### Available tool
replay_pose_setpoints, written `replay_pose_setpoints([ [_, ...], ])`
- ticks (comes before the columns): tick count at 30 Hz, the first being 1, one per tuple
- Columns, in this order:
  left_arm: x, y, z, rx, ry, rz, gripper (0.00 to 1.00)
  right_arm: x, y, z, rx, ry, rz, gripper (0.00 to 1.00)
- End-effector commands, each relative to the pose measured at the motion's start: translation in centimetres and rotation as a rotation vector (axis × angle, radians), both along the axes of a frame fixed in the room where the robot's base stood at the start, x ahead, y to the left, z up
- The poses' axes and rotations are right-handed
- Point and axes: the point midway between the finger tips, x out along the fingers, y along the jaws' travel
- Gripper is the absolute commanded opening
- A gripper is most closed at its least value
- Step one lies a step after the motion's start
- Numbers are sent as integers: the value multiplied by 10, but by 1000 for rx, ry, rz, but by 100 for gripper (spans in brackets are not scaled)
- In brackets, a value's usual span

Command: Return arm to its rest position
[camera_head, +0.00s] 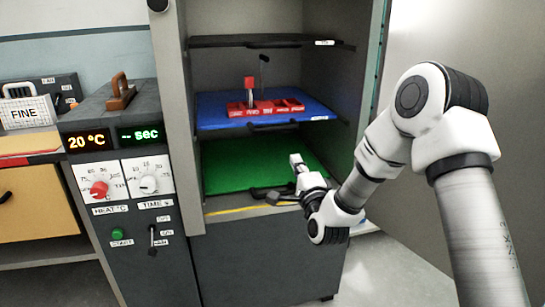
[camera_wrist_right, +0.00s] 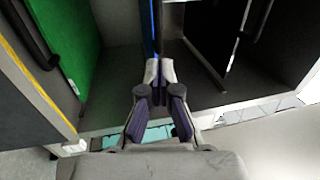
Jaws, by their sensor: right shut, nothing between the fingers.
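My right arm (camera_head: 410,130) comes in from the right in the head view and reaches toward the open cabinet. Its gripper (camera_head: 297,160) is at the cabinet's front, over the green shelf (camera_head: 225,165). In the right wrist view the fingers of my right gripper (camera_wrist_right: 160,72) are together, with nothing held. The green shelf (camera_wrist_right: 65,35) is at the left there, apart from the fingers. My left gripper is not in view.
The open cabinet has a blue shelf (camera_head: 215,115) bearing a red rack (camera_head: 265,107), and a dark shelf (camera_head: 250,41) above. A control panel (camera_head: 125,180) with dials stands at the left. Grey floor (camera_head: 385,265) is clear at the lower right.

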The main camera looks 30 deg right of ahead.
Motion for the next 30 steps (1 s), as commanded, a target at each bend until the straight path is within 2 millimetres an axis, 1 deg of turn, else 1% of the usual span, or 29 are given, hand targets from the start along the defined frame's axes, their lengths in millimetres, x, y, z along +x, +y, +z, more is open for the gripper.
replay_pose_setpoints([
  [5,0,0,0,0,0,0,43,-1,0,-3,0,3,0,0],
  [7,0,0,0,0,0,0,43,-1,1,-15,0,26,1,0],
  [8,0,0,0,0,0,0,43,-1,3,-25,-5,43,5,0],
  [11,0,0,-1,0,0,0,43,-5,20,-81,-30,150,37,0],
  [12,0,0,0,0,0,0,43,-11,31,-111,-42,212,57,0],
  [14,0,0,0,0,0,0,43,-27,48,-160,-56,326,91,0],
  [15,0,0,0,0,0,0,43,-40,59,-193,-74,416,115,0],
  [17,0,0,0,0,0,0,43,-65,74,-239,-125,559,155,0],
  [18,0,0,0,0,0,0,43,-85,84,-269,-170,659,186,0],
  [20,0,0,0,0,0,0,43,-119,97,-310,-251,813,244,0],
  [21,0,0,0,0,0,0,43,-144,105,-335,-312,916,289,0],
  [22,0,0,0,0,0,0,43,-164,111,-352,-360,990,328,0],
  [23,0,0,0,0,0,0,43,-183,115,-366,-409,1062,368,0],
  [24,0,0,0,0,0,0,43,-209,121,-382,-476,1149,428,0],
  [25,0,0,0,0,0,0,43,-228,124,-393,-523,1211,475,0],
  [26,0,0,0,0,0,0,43,-246,127,-401,-573,1267,522,0],
  [27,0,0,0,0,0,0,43,-270,130,-411,-638,1338,592,0],
  [29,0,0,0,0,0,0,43,-303,134,-419,-738,1431,706,0],
  [30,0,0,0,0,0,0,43,-325,135,-422,-814,1487,795,0],
])
